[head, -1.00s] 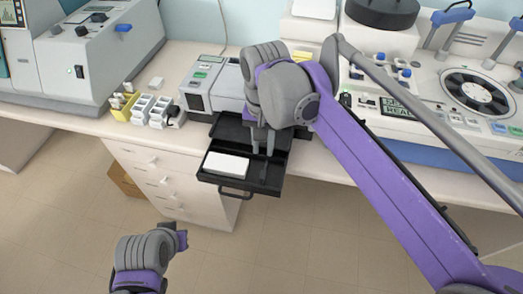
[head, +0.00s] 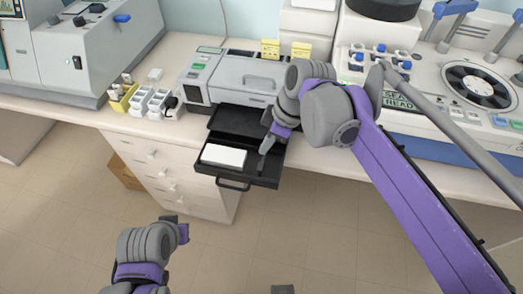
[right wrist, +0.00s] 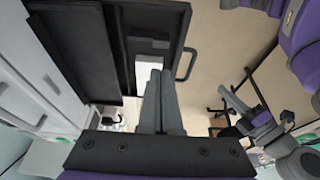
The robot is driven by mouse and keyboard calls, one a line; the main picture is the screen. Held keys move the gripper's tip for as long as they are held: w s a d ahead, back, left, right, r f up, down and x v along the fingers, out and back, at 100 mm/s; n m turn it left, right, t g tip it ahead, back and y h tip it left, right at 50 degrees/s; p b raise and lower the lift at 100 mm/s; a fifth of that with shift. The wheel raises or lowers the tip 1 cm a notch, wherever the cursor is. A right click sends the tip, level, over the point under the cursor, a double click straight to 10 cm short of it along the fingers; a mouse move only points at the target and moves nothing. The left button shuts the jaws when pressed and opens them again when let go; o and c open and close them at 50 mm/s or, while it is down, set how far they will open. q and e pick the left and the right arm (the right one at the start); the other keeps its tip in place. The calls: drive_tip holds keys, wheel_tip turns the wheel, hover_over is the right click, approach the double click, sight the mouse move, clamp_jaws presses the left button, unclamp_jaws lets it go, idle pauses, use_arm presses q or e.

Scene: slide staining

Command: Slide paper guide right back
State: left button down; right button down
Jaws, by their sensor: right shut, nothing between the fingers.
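The black paper tray (head: 232,178) is pulled out of the front of a grey printer-like machine (head: 240,78). A white paper stack (head: 223,155) lies in its left part. A dark grey piece (head: 262,166), which looks like the right paper guide, stands right of the paper with a gap. It seems to show in the right wrist view (right wrist: 150,44) too. My right gripper (head: 268,147) is shut and empty over the tray's right side; contact with the guide cannot be told. Its fingers (right wrist: 160,85) hide part of the paper. My left gripper (head: 178,226) is low at left, away from the tray.
White racks and a yellow holder (head: 122,103) stand on the counter left of the machine. A large white instrument with a round rotor (head: 475,88) fills the right. White drawers (head: 165,175) are under the counter; the floor in front is clear.

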sight(262, 163)
use_arm(q)
drive_tip(key=shift+s+f, duration=0.1)
drive_tip(key=shift+f, duration=0.3)
use_arm(e)
drive_tip(key=x, duration=0.8)
drive_tip(key=shift+w+a+f, duration=0.1)
drive_tip(key=shift+a+f, duration=0.05)
drive_tip(key=shift+f, duration=0.2)
use_arm(q)
drive_tip(key=shift+a+r, duration=0.1)
drive_tip(key=shift+r, duration=0.05)
use_arm(e)
drive_tip(key=shift+s+d, duration=0.25)
drive_tip(key=shift+d, duration=0.5)
drive_tip(key=shift+s+d, duration=0.25)
drive_tip(key=shift+d, duration=0.5)
drive_tip(key=shift+s+d, duration=0.25)
drive_tip(key=shift+d, duration=0.5)
